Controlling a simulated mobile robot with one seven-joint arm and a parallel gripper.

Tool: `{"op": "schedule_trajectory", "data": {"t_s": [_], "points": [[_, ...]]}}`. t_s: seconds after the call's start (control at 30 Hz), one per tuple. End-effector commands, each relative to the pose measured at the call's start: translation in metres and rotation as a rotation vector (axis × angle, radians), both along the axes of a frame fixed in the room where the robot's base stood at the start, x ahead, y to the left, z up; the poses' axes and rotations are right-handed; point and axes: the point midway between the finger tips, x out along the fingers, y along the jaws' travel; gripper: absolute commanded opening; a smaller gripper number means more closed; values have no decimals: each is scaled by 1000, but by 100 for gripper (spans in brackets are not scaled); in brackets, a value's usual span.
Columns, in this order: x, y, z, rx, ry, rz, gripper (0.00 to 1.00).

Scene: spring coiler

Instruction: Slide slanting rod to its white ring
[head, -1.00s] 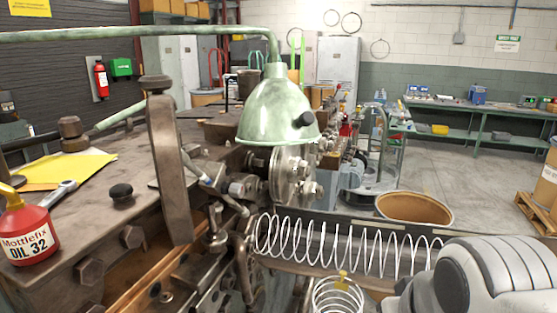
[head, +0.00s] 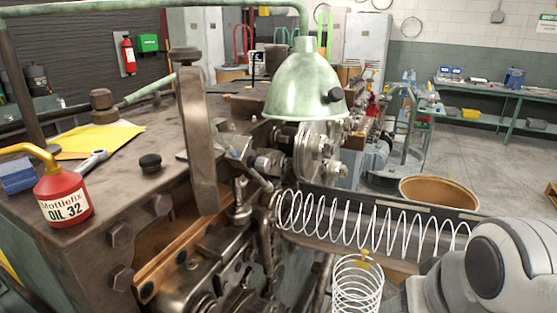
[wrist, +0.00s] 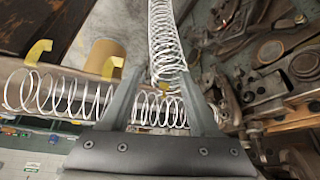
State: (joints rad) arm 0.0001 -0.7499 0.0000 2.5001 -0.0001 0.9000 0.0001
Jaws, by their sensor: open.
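A thin slanting rod (head: 258,178) runs down to the right beside the spindle in the head view, just right of the thick upright lever. A small pale bluish patch shows near its upper end; I cannot tell whether it is the white ring. My gripper (wrist: 162,72) is open in the wrist view, with its fingers apart and nothing held. A white wire coil spring (wrist: 165,40) shows between and beyond the fingertips. I cannot make out the slanting rod in the wrist view.
A long horizontal spring (head: 375,225) and an upright spring (head: 357,290) stand at the machine's front right. The thick lever (head: 197,140) and green lamp shade (head: 305,85) rise near the rod. A red oil can (head: 64,198) stands left.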

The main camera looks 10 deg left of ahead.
Motion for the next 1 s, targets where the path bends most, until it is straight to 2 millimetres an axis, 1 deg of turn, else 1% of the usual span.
{"op": "schedule_trajectory", "data": {"t_s": [0.3, 0.4, 0.47, 0.53, 0.67, 0.77, 0.87, 1.0], "points": [[0, 0, 0, 0, 0, 0, 62], [0, 1, -1, 9, 7, -3, 45], [-1, 4, -4, 33, 25, -11, 45], [-2, 12, -10, 85, 68, -27, 45], [-6, 36, -22, 253, 186, -82, 45], [-8, 59, -28, 412, 289, -136, 45], [-6, 82, -28, 573, 380, -190, 45], [4, 110, -20, 802, 490, -269, 45]]}}
